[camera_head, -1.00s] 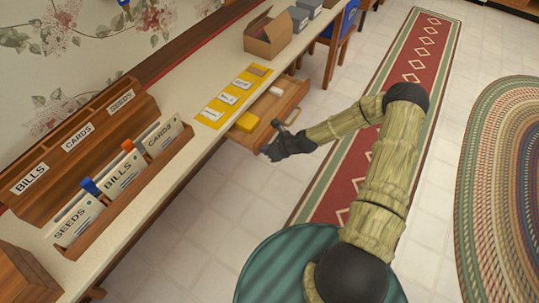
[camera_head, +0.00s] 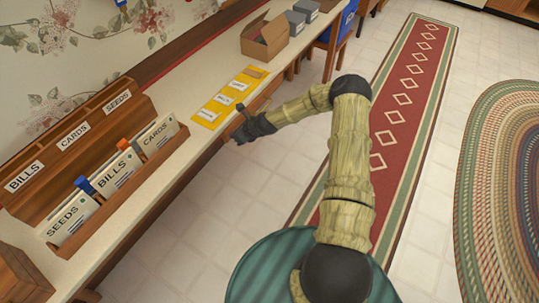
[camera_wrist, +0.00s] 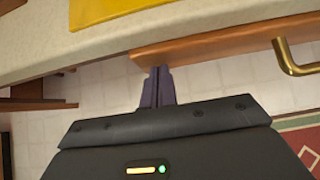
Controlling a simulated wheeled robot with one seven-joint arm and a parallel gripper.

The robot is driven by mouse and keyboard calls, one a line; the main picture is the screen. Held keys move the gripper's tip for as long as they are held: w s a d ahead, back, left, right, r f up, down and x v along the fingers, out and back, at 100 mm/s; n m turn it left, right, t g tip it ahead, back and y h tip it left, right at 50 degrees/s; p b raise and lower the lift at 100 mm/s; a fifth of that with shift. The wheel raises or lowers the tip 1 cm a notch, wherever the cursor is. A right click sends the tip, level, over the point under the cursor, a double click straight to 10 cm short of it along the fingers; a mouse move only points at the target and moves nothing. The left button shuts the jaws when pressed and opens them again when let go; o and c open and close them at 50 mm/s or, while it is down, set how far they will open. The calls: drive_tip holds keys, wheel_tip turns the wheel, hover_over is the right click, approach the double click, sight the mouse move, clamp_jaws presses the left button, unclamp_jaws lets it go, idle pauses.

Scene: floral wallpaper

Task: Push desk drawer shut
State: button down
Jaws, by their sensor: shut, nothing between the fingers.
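The desk drawer (camera_head: 262,101) shows only as a strip of wood along the front edge of the desk (camera_head: 187,110), partly hidden by my arm. In the wrist view, its wooden front (camera_wrist: 215,44) lies close against the desktop edge, with a brass handle (camera_wrist: 289,58) on the right. My gripper (camera_head: 242,110) is shut and empty. Its fingertips (camera_wrist: 158,72) are at the left end of the drawer front and seem to touch it; the exact contact is hard to tell. The drawer's inside is hidden.
Yellow labelled mats (camera_head: 222,100) lie on the desktop above the drawer. A card sorter (camera_head: 80,145) and a card tray (camera_head: 150,163) stand to the left, an open cardboard box (camera_head: 265,42) farther back. Tiled floor and a red runner (camera_head: 395,110) lie to the right.

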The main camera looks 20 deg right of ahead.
idle(0.4)
drive_tip(key=s+d+f+v, duration=0.1)
drive_tip(key=f+v, duration=0.1)
drive_tip(key=v, duration=1)
drive_tip(key=shift+s+d+r, duration=0.3)
drive_tip(key=shift+s, duration=0.25)
